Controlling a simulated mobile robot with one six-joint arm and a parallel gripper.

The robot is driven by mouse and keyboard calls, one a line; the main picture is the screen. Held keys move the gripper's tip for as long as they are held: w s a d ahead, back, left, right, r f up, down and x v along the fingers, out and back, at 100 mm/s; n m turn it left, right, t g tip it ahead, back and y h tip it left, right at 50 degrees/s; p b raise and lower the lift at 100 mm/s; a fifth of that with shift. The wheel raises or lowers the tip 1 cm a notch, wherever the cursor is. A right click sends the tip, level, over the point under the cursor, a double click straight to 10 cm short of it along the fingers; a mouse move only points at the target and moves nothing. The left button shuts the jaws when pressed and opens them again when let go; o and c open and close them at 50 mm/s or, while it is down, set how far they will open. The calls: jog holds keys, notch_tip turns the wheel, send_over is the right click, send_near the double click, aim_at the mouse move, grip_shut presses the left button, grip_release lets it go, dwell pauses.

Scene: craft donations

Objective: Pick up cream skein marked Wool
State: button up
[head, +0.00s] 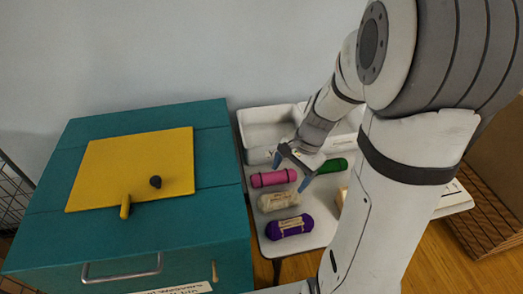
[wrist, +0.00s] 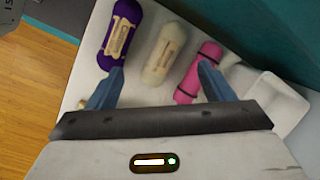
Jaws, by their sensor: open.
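A cream skein (head: 278,201) lies on the white table between a pink skein and a purple skein. It also shows in the wrist view (wrist: 164,55), with a pale label band whose writing I cannot read. My gripper (head: 291,173) is open and empty above the table, near the pink and cream skeins. In the wrist view, the cream skein lies between my two blue fingers (wrist: 161,70) as seen from above, beyond their tips. The fingers do not appear to touch it.
The pink skein (head: 273,178) and purple skein (head: 289,227) lie close on either side. A green skein (head: 334,165) lies to the right. White trays (head: 268,114) stand at the back. A teal chest (head: 225,215) with a yellow panel (head: 110,160) stands left of the table.

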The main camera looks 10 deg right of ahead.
aim_at(283, 196)
jog(key=w+f+m, duration=0.1)
jog(key=f+m, duration=0.1)
jog(key=w+d+f+m, duration=0.1)
jog(key=f+m, duration=0.1)
jog(key=f, duration=0.1)
jog(key=w+d+f+m+y, duration=0.1)
jog(key=f+m, duration=0.1)
jog(key=f, duration=0.1)
jog(key=shift+w+d+f, duration=0.1)
jog(key=shift+w+f, duration=0.05)
jog(key=shift+w, duration=0.05)
jog(key=shift+m, duration=0.3)
jog(key=x, duration=0.8)
jog(key=shift+s, duration=0.15)
jog(key=c, duration=1.1)
jog(key=shift+o, duration=0.2)
